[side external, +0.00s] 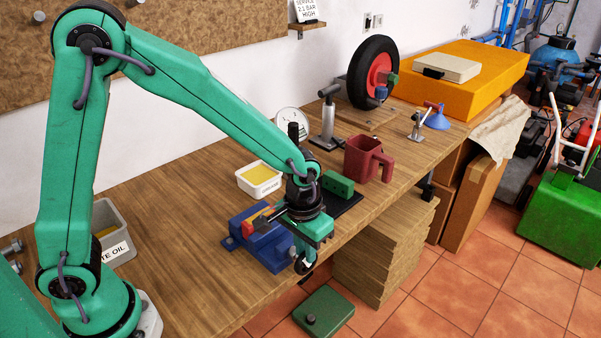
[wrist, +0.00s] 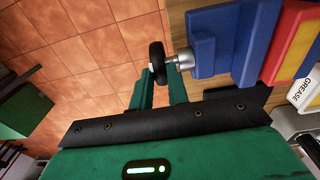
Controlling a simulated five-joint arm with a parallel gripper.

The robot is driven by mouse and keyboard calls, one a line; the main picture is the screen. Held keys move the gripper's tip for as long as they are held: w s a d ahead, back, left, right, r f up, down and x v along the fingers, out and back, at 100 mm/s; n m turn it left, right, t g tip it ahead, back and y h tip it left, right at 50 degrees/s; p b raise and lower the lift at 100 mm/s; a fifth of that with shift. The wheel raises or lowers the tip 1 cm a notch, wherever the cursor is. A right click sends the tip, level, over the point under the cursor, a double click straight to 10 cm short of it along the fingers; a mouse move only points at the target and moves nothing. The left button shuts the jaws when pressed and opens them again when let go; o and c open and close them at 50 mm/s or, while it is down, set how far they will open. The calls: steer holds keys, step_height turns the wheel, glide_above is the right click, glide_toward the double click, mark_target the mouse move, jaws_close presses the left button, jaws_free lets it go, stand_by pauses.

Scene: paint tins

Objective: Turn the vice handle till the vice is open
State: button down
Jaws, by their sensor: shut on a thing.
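The blue vice (side external: 258,240) sits at the front edge of the wooden bench. It also shows at the upper right of the wrist view (wrist: 222,42), with a red and yellow piece (wrist: 292,42) beside its blue body. The handle, a black wheel (wrist: 157,62) on a short metal shaft, sticks out from the vice's front over the floor. My gripper (side external: 303,262) is at that front end, beyond the bench edge. Its green fingers (wrist: 160,78) are shut on the handle. My wrist hides part of the vice in the side view, and I cannot tell how wide its jaws stand.
A white grease tub (side external: 260,180) stands behind the vice. A green block (side external: 338,185) and a dark red mug (side external: 366,158) are to its right. A grey oil bin (side external: 112,240) is at left. Bare bench lies between bin and vice. A green box (side external: 324,312) is below the edge.

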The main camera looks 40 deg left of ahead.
mark_target(300, 258)
steer(key=shift+s+t, duration=0.25)
steer(key=shift+t, duration=0.15)
steer(key=c, duration=1.4)
jaws_free()
steer(key=shift+o, duration=0.2)
steer(key=shift+r, duration=0.15)
steer(key=shift+s+a+r, duration=0.1)
steer(key=shift+s+r, duration=0.05)
steer(key=shift+r, duration=1.1)
steer(key=shift+s+r, duration=0.15)
steer(key=shift+r, duration=1.1)
steer(key=shift+s+a+r, duration=0.1)
steer(key=shift+s+r, duration=0.05)
steer(key=shift+r, duration=1.1)
